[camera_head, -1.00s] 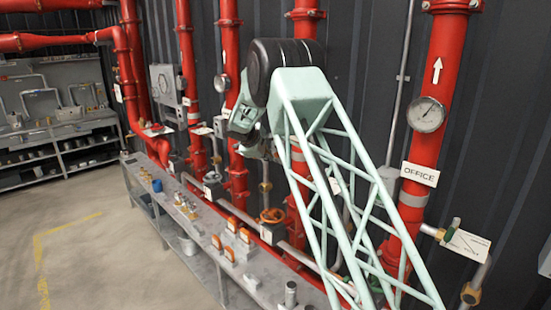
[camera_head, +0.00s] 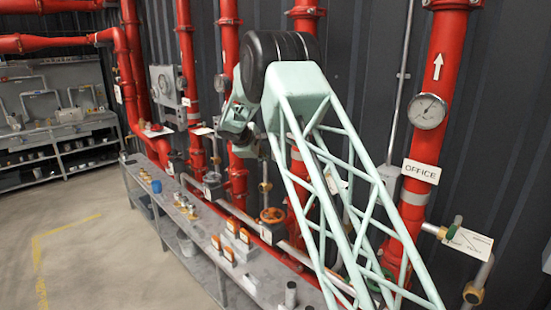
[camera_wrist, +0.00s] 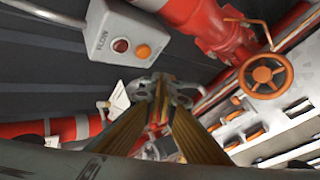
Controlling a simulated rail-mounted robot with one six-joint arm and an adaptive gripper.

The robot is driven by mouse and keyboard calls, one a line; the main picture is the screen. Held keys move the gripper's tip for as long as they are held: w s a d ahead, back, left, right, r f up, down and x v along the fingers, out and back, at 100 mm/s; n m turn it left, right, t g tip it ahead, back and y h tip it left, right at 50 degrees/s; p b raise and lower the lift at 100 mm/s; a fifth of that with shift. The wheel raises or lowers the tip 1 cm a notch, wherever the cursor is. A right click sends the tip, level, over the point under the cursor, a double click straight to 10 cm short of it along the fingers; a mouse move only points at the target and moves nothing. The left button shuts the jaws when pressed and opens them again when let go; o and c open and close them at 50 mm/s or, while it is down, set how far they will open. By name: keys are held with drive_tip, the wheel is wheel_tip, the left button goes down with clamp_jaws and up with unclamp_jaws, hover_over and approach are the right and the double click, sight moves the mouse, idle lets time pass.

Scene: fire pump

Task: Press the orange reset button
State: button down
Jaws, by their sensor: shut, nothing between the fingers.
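The orange reset button (camera_wrist: 143,51) shows in the wrist view on the front of a light grey box (camera_wrist: 118,35) at the upper left. A dark red round button or lamp (camera_wrist: 121,46) sits beside it, with the label FLOW at its left. My gripper (camera_wrist: 163,92) is at the middle of the wrist view. It is shut and empty. In the picture its tips lie below and a little right of the orange button, apart from it. In the head view my gripper is hidden by my arm, and I cannot make out the button there.
An orange handwheel (camera_wrist: 266,76) and red pipes (camera_wrist: 205,22) lie right of the box. A red pipe marked OFFICE (camera_head: 423,150) stands at the right. The floor at left is clear.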

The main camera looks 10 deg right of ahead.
drive_tip(key=shift+s+a+b, duration=0.45)
drive_tip(key=shift+s+a, duration=0.05)
drive_tip(key=shift+a, duration=0.3)
drive_tip(key=s+d+r+m+g+b, duration=0.1)
drive_tip(key=s+d+r+m, duration=0.15)
drive_tip(key=s+r, duration=0.5)
drive_tip(key=s+d+r+m, duration=0.1)
drive_tip(key=s+d+r, duration=0.3)
drive_tip(key=s, duration=0.6)
drive_tip(key=s+d+r+m+g+y+b, duration=0.15)
drive_tip(key=s+r, duration=0.25)
drive_tip(key=s, duration=0.8)
drive_tip(key=s+r+m, duration=0.3)
drive_tip(key=s, duration=0.9)
drive_tip(key=s+a+f+m+y+b, duration=0.1)
drive_tip(key=s+a+f, duration=0.1)
drive_tip(key=s, duration=1.3)
drive_tip(key=s+a+f+m+g+y+b, duration=0.1)
drive_tip(key=s+f, duration=0.3)
drive_tip(key=s, duration=1.1)
drive_tip(key=s+a+f+m+y+b, duration=0.1)
drive_tip(key=s+a+f+m+y, duration=0.1)
drive_tip(key=s, duration=1.3)
drive_tip(key=shift+s+a+f+m, duration=0.25)
drive_tip(key=shift+a+f+m, duration=0.15)
drive_tip(key=shift+a+m, duration=0.25)
